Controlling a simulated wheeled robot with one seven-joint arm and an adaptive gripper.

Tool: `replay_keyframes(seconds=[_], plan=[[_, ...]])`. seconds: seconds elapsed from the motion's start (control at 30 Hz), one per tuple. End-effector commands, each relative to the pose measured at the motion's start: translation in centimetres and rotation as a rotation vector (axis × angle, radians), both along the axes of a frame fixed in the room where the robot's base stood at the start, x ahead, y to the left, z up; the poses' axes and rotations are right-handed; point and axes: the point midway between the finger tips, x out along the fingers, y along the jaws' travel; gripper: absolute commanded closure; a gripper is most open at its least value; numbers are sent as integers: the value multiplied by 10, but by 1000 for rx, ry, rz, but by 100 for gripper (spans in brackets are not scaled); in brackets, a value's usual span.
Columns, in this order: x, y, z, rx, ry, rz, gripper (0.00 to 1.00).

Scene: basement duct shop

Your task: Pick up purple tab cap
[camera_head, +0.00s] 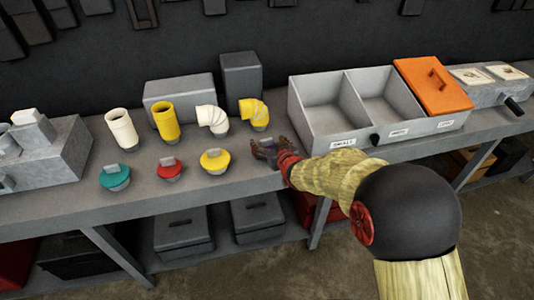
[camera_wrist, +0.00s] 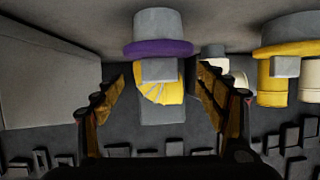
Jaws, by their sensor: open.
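The purple tab cap (camera_wrist: 160,48) shows near the top of the wrist view, with a purple flange, a grey round body and a grey tab (camera_wrist: 159,70). The tab lies between the fingertips of my gripper (camera_wrist: 161,78), with a visible gap on both sides. My gripper is open and empty. In the head view my gripper (camera_head: 268,152) is low over the bench's front part, right of the yellow cap (camera_head: 215,161). It hides most of the purple cap there.
Red (camera_head: 169,170) and teal (camera_head: 115,177) caps stand farther left on the bench (camera_head: 60,205). A yellow elbow (camera_head: 254,112), a cream elbow (camera_head: 212,119) and upright pipes stand behind. A grey divided bin (camera_head: 309,137), with an orange lid (camera_head: 435,88) on one compartment, stands to the right.

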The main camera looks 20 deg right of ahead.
Motion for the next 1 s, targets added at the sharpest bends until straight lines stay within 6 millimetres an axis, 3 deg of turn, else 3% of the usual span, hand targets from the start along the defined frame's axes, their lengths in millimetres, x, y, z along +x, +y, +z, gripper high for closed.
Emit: replay_keyframes(seconds=[0.2,0.43,1.0], plan=[[19,2,-10,0,1,0,27],[20,2,-9,0,1,0,27],[20,2,-9,0,2,0,59]])
